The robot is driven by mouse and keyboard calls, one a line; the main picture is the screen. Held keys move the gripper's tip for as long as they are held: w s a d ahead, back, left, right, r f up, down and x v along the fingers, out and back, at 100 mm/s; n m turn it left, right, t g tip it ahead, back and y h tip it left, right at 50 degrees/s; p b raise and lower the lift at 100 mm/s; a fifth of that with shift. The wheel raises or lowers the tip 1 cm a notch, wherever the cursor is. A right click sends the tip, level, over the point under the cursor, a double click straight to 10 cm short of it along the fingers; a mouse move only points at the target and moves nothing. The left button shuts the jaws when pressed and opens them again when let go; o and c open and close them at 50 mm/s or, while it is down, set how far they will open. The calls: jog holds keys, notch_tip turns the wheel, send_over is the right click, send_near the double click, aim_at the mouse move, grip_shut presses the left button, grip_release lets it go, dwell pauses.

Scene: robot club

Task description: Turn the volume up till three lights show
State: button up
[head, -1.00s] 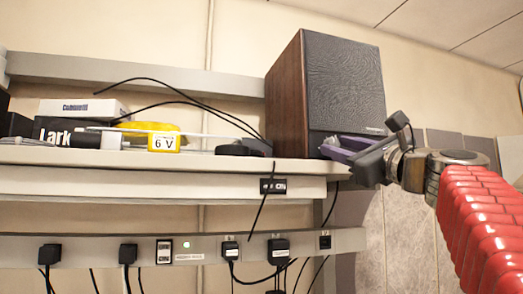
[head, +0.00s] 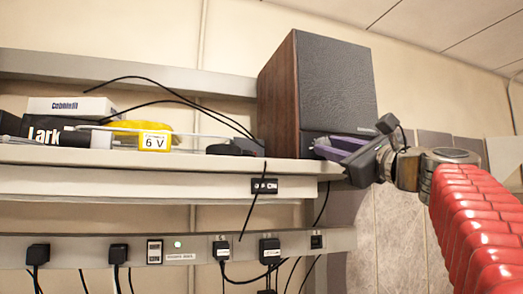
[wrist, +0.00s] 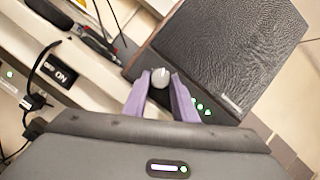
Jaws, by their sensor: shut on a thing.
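A dark speaker (head: 335,85) with wood sides stands at the right end of the shelf; it also shows in the wrist view (wrist: 225,45). On its lower front is a pale round volume knob (wrist: 160,77). My gripper (wrist: 160,84) has its purple fingers on either side of the knob, shut on it. To the right of the knob, three small green lights (wrist: 201,106) appear lit, partly close to the right finger. In the head view my gripper (head: 325,147) is at the speaker's lower front, and the knob and lights are hidden there.
The shelf (head: 100,157) holds boxes, a yellow "6 V" item (head: 154,142) and loose cables to the left of the speaker. A power rail (head: 100,250) with plugs runs below. A labelled "ON" switch (wrist: 58,73) sits on the shelf edge.

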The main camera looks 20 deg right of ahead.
jog(key=o, duration=1)
jog(key=shift+o, duration=0.2)
jog(key=shift+s, duration=0.15)
jog(key=v, duration=1.3)
jog(key=shift+s, duration=0.3)
jog(key=shift+f, duration=0.15)
